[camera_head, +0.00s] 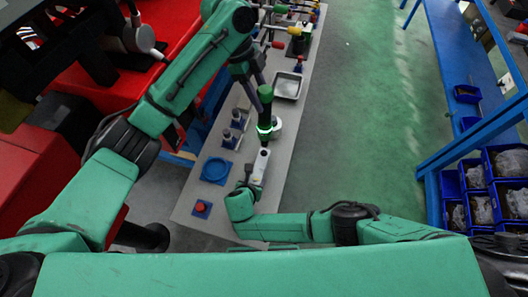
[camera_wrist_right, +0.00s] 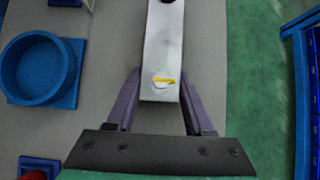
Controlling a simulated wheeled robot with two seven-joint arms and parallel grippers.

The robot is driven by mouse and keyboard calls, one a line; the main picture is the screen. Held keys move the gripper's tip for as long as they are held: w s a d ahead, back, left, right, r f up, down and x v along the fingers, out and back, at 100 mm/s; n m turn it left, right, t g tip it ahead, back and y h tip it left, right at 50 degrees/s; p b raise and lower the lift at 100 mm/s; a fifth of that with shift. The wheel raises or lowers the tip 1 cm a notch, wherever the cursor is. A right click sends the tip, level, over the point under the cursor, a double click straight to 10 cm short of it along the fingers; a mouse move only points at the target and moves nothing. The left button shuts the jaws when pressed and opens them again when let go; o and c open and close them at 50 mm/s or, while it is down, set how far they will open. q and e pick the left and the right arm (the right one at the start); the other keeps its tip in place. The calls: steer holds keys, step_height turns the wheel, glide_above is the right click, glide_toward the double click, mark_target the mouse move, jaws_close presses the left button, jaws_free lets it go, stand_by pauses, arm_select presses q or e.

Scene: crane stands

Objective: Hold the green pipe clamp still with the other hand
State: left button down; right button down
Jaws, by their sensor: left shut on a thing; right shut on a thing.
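A silver-grey bar (camera_head: 259,166) is in the right gripper (camera_head: 250,183), between its two fingers. The bar also shows in the right wrist view (camera_wrist_right: 161,60), with a pale hexagonal spot and a yellow mark near its held end. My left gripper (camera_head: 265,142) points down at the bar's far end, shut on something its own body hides. I cannot tell which part is the green pipe clamp; no separate green clamp shows clearly.
On the grey bench stand a blue round dish (camera_head: 216,170), a red button on a blue base (camera_head: 200,208), metal posts on blue bases (camera_head: 230,139), and a metal tray (camera_head: 287,85). Coloured-handled parts stand at the far end. Blue bins (camera_head: 480,208) are at right; green floor between is clear.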

stand_by(0.6)
arm_select(q)
steer(key=shift+w+f+m+g, duration=0.1)
steer(key=shift+f+m+g, duration=0.1)
steer(key=shift+f+m, duration=0.7)
steer(key=shift+w+f+m+g, duration=0.1)
steer(key=shift+f+m+g, duration=0.15)
steer(key=shift+f, duration=1.1)
steer(key=shift+s+f, duration=0.1)
steer(key=shift+f, duration=1.05)
stand_by(2.4)
steer(key=shift+r, duration=2.65)
arm_select(e)
steer(key=shift+c, duration=1)
jaws_free()
